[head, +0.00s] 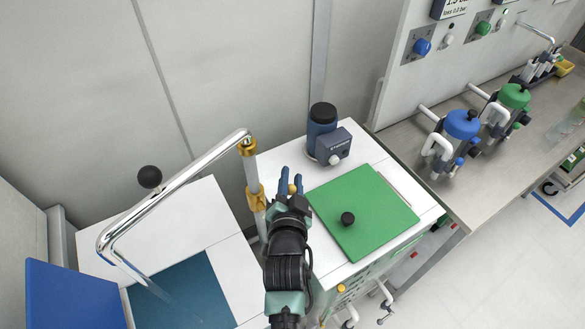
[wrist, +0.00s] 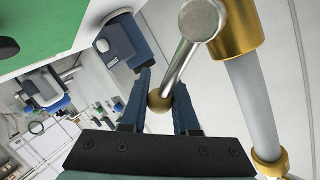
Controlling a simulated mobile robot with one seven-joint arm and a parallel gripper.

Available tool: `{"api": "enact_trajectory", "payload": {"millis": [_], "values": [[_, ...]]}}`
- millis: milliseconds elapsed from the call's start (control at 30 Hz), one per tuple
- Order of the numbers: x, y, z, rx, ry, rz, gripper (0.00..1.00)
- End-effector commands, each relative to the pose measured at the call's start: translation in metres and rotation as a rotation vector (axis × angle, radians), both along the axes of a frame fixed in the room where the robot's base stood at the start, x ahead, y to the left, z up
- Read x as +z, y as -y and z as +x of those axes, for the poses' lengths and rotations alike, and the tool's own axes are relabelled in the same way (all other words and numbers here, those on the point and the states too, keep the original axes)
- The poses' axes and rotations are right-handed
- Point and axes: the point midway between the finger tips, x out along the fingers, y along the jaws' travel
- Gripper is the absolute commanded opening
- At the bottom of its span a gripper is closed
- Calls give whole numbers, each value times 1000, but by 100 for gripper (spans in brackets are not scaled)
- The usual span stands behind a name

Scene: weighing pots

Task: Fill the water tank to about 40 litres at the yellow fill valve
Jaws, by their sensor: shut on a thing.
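The yellow fill valve (head: 254,188) is a brass fitting on a white upright pipe; its brass body fills the top right of the wrist view (wrist: 238,30). Its metal lever (wrist: 188,55) ends in a small brass ball (wrist: 159,101). My gripper (head: 287,184) is shut on this ball, one dark blue finger on each side. A chrome spout (head: 180,180) bends from the pipe to the left, over the water tank (head: 230,262). The tank stands open, with teal water (head: 190,300) inside. A faint streak below the spout end looks like running water. I see no readable litre figure.
A blue lid (head: 75,295) stands at the tank's left. A green lid (head: 365,212) with a black knob lies on the white cabinet to the right, with a dark blue motor (head: 323,128) behind it. Blue (head: 463,124) and green (head: 515,96) pots stand on the bench.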

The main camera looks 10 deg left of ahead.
Motion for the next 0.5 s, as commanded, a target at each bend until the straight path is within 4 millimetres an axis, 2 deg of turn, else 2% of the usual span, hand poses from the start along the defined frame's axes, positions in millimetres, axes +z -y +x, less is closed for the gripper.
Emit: {"api": "enact_trajectory", "payload": {"millis": [33,300,500], "values": [[5,3,2,-4,-27,37,0],[-22,6,4,-4,-168,237,0],[-35,7,5,-3,-256,359,0]]}}
